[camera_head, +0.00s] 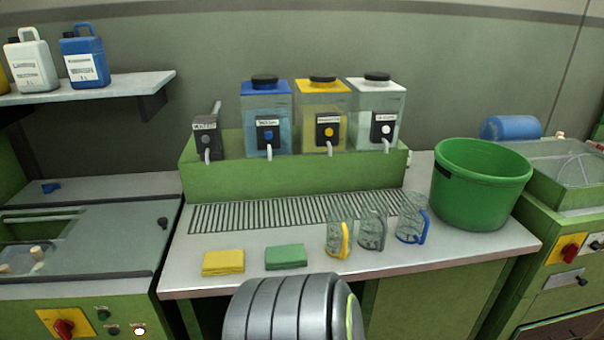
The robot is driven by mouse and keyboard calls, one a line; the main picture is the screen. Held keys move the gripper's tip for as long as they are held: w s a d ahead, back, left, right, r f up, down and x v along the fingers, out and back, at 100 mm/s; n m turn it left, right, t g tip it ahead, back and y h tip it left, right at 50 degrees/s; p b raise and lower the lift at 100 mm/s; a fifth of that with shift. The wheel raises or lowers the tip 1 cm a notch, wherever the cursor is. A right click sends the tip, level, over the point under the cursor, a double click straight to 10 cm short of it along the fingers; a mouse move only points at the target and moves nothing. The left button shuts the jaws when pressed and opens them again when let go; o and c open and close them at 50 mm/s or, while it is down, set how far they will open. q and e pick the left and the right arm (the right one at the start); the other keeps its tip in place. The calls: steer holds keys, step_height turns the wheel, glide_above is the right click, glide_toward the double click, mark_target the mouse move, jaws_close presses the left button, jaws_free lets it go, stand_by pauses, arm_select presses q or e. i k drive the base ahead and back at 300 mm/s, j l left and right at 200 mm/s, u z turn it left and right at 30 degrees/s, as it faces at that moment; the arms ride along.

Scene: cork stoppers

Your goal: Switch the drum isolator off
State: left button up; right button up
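Two red rotary switches on yellow plates are in view. One red switch (64,328) is on the front of the green machine at the lower left, close to the bottom edge of the picture. The other red switch (569,252) is on the front of the green machine at the right. No readable label shows which is the drum isolator, and the knob positions are too small to read surely. Neither of my grippers is in view.
Beside the left switch are small buttons and a glowing lamp (139,331). The middle counter (300,242) holds a yellow cloth (223,262), a green cloth (286,257), three jugs (372,230) and a green tub (481,185). Dispensers (323,115) stand behind.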

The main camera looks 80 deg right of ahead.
mark_target(570, 251)
steer(key=z, duration=4.45)
